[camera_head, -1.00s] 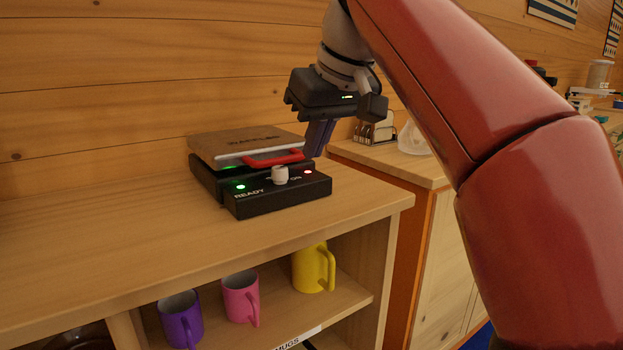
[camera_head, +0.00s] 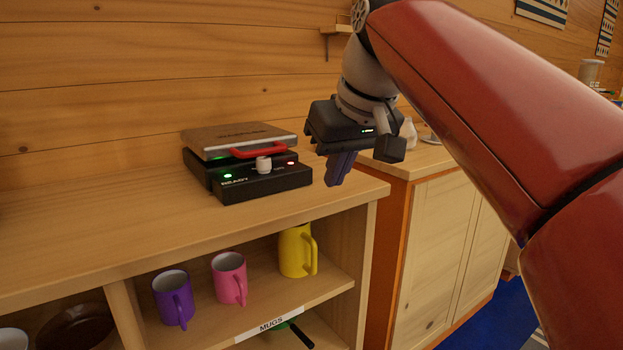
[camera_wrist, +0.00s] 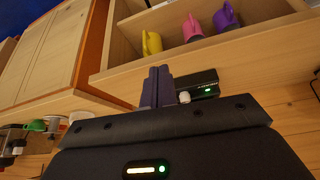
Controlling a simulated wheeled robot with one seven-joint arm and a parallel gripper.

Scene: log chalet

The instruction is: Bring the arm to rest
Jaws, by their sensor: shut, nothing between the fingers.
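My gripper (camera_head: 338,170) hangs at the end of my red arm, pointing down, just right of a waffle maker and near the right end of the shelf top. Its dark fingers are together with nothing between them; they also show in the wrist view (camera_wrist: 156,86). The waffle maker (camera_head: 240,135) has a closed grey lid, a red handle, a white knob, and a lit green and a lit red light. A gap shows between its front box and my fingers in the head view.
The wooden shelf unit (camera_head: 110,215) holds a purple mug (camera_head: 172,296), a pink mug (camera_head: 229,278) and a yellow mug (camera_head: 296,250) behind a MUGS label. A lower cabinet (camera_head: 440,250) stands to the right. The shelf top left of the waffle maker is clear.

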